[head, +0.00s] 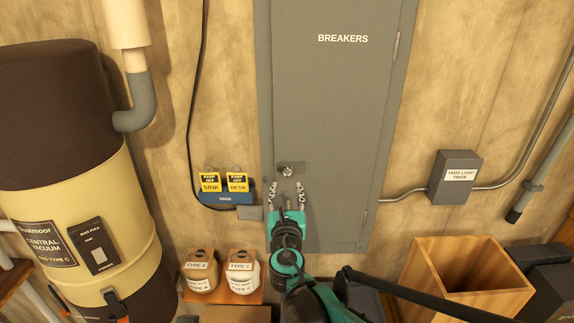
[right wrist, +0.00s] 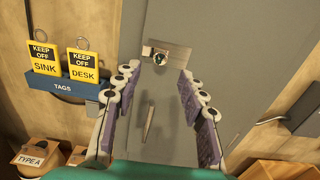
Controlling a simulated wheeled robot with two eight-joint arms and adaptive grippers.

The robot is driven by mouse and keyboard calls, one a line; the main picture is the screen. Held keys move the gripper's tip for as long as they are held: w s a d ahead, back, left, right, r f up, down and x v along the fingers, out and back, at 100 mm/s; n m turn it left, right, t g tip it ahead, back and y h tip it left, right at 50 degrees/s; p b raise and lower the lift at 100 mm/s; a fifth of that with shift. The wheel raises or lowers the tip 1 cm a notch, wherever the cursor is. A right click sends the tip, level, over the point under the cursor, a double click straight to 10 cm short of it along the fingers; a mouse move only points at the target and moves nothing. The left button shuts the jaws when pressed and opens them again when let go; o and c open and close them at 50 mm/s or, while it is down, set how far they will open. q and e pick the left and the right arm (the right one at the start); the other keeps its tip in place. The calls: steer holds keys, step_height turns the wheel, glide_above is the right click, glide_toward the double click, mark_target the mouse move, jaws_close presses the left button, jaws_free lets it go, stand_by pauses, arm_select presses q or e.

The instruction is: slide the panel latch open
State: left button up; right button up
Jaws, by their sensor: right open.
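The grey breaker panel (head: 335,115) is upright on the wall, its door looking closed. Its latch (head: 290,169) is a small metal plate with a round piece, low on the door's left side. In the right wrist view the latch plate (right wrist: 178,54) lies beyond my fingertips, with a dark round piece at its left part. I cannot tell the latch's position. My right gripper (head: 287,196) is open and empty just below the latch in the head view. In the right wrist view its fingers (right wrist: 159,76) stand apart, either side of the line to the latch. My left gripper is not in view.
A blue tag holder (head: 232,199) with yellow tags hangs left of the panel. A wooden bin (head: 465,280) is at lower right, a grey timer box (head: 455,177) on the right wall. A large vacuum (head: 75,190) fills the left.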

mark_target(287, 173)
steer(key=w+p, duration=0.1)
steer(key=w, duration=0.6)
steer(key=shift+w, duration=0.1)
